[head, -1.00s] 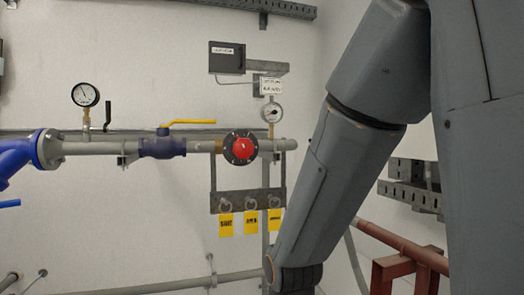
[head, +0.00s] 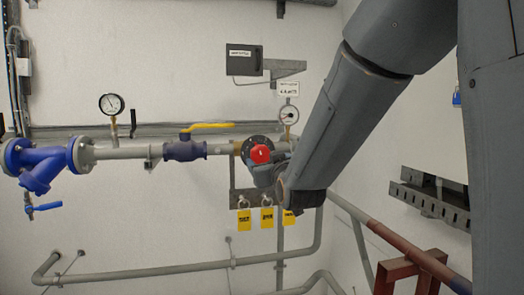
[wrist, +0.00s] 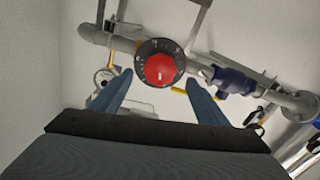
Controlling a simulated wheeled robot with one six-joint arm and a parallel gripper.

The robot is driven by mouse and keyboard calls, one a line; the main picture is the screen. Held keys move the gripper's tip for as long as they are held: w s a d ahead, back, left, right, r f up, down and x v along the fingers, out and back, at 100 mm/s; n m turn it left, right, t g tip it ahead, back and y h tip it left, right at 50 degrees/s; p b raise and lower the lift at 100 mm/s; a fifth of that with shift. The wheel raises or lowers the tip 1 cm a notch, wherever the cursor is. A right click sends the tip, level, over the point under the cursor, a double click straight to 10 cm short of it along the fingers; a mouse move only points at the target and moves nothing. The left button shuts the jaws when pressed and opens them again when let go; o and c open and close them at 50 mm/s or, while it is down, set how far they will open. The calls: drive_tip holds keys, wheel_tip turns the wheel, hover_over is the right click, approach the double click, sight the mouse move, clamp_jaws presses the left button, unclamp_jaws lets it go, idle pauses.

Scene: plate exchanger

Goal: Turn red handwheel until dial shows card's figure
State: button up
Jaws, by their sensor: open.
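The red handwheel (head: 261,154) sits on a black round scale plate on the grey pipe, and my gripper (head: 262,172) is just in front of and below it in the head view. In the wrist view the red handwheel (wrist: 160,70) is between and beyond the tips of my open gripper (wrist: 158,82); no contact is visible. The dial (head: 289,115) is right of the handwheel, its reading too small to tell. It also shows upside down in the wrist view (wrist: 104,77). The white card (head: 289,88) hangs above the dial; its figure is not clearly legible.
A second gauge (head: 111,104) and a valve with a yellow lever (head: 207,127) are on the pipe to the left. Yellow tags (head: 245,220) hang from a bracket below the handwheel. A dark box (head: 243,60) is on the wall above.

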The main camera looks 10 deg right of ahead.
sight(261, 156)
drive_tip(key=shift+w+p, duration=1.35)
drive_tip(key=shift+w, duration=2.45)
drive_tip(key=c, duration=1)
drive_tip(key=shift+c, duration=0.2)
